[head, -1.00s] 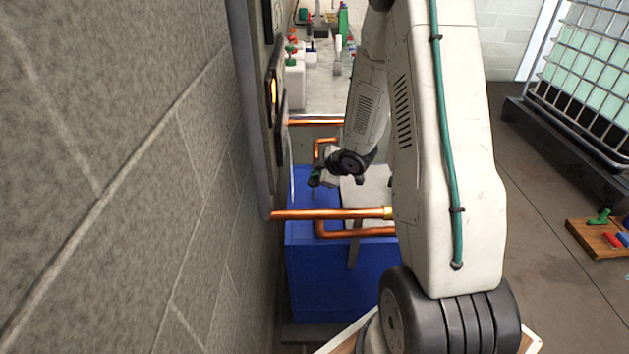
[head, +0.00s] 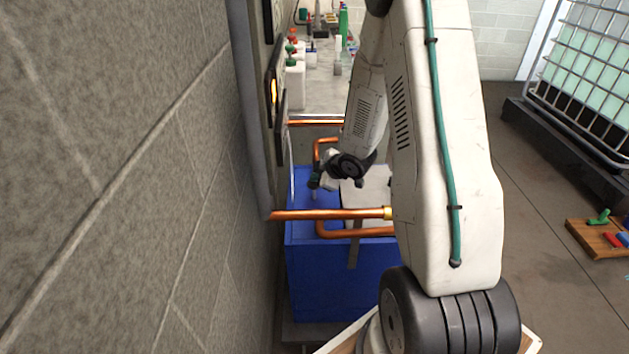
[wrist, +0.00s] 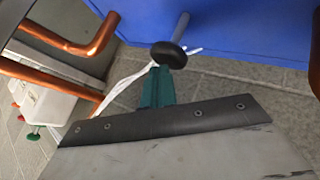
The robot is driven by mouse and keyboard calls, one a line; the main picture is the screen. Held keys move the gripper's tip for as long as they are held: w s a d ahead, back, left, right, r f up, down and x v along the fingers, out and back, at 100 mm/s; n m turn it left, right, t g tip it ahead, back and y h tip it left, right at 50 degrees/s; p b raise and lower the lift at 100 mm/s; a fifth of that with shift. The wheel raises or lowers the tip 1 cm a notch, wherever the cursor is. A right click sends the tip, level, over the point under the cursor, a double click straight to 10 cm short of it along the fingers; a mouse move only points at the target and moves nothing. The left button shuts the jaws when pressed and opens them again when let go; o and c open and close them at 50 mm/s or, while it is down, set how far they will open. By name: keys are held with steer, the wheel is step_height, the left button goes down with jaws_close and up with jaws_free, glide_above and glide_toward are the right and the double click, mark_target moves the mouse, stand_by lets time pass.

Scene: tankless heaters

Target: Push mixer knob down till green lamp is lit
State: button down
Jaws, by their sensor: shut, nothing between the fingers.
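My gripper (wrist: 160,72) has teal fingers, which are shut and empty. The fingertips overlap the knob's near edge in the picture; I cannot tell whether they touch it. In the head view my gripper (head: 314,181) is small, above the blue box (head: 340,280) near the wall. The knob is too small or hidden to make out there. No lit green lamp shows; an amber light (head: 274,90) glows on a dark wall panel.
Copper pipes (head: 325,214) cross in front of the blue box, and copper pipe (wrist: 95,38) also runs close to the gripper's left in the wrist view. The block wall (head: 130,180) is close on the left. A bench with bottles (head: 298,80) stands behind.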

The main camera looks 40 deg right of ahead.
steer(key=shift+f, duration=1.95)
stand_by(1.3)
steer(key=shift+r, duration=2.95)
step_height(320, 180, up, 5)
